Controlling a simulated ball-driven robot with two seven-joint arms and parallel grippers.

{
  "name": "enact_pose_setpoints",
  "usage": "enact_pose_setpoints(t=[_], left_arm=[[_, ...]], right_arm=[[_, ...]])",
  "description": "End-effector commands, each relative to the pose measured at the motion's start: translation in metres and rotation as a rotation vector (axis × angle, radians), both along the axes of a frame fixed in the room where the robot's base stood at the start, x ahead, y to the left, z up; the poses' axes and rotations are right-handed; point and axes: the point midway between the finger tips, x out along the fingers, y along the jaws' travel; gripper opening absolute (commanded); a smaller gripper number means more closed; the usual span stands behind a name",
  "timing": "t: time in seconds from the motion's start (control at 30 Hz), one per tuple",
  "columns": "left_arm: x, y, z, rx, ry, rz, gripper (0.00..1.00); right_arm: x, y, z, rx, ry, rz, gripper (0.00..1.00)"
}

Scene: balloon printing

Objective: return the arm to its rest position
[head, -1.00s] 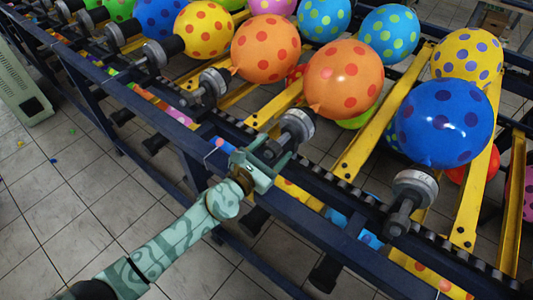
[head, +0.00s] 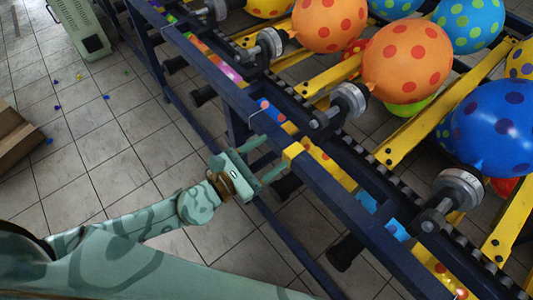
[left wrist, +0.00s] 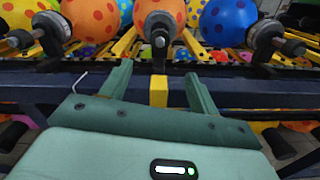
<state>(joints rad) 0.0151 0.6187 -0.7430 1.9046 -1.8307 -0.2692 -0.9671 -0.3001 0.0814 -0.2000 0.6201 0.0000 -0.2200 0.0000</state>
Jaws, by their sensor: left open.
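My left gripper (head: 271,156) is open, with its two green fingers apart and pointing at the dark blue rail (head: 307,178) of the balloon machine. In the left wrist view the open fingers (left wrist: 159,72) have nothing held between them. A small yellow block (left wrist: 158,93) on the machine shows in the gap beyond them. My patterned green left arm (head: 150,215) reaches in from the lower left, over the tiled floor. My right gripper is not in view.
Dotted balloons, among them an orange one (head: 407,62) and a blue one (head: 490,128), sit over yellow bars behind grey round fittings (head: 350,100). A cardboard box (head: 15,138) stands at the left edge and a pale cabinet (head: 80,28) at the top left.

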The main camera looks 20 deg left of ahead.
Motion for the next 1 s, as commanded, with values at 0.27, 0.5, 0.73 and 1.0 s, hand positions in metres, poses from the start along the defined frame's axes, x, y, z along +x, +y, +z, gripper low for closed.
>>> enact_pose_setpoints(t=[0.27,0.5,0.73,1.0], left_arm=[[0.000,0.000,0.000,0.001,-0.001,0.000,0.61],[0.000,0.000,0.000,-0.029,0.021,0.000,0.61],[0.025,0.067,-0.101,-0.544,0.609,0.281,0.61],[-0.057,0.186,-0.299,-1.501,1.167,1.108,0.61]], right_arm=[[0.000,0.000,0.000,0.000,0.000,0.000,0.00],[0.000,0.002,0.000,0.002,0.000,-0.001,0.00],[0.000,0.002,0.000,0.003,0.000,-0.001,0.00],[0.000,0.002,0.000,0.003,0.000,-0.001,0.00]])
